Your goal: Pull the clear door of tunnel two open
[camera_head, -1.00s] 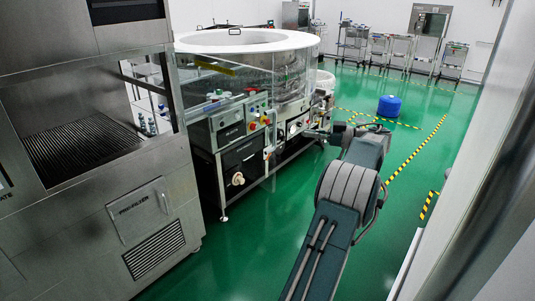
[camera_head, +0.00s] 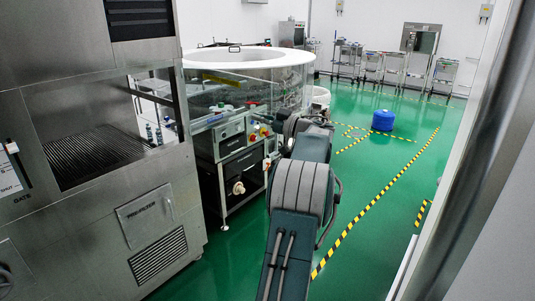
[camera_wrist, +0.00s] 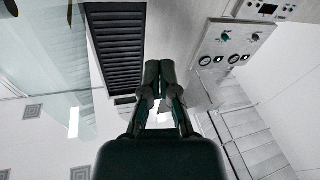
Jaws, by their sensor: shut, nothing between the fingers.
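My gripper (camera_wrist: 160,72) is shut and empty in the wrist view, with its two fingers together. In the head view it is hidden behind my arm. A clear see-through panel (camera_wrist: 40,45) fills the upper left of the wrist view, apart from the fingers; I cannot tell whether it is the door of tunnel two. In the head view a steel tunnel machine (camera_head: 95,215) stands at the left with an opening above a grated floor. No label showing "two" is readable, and I cannot make out its clear door there.
The rotary washer (camera_head: 245,85), with a white round rim and clear guard, stands behind my arm. Its control box (camera_head: 222,138) is close to my arm. A blue drum (camera_head: 383,120) stands beyond. Green floor (camera_head: 375,240) is free at right, beside a grey frame (camera_head: 475,140).

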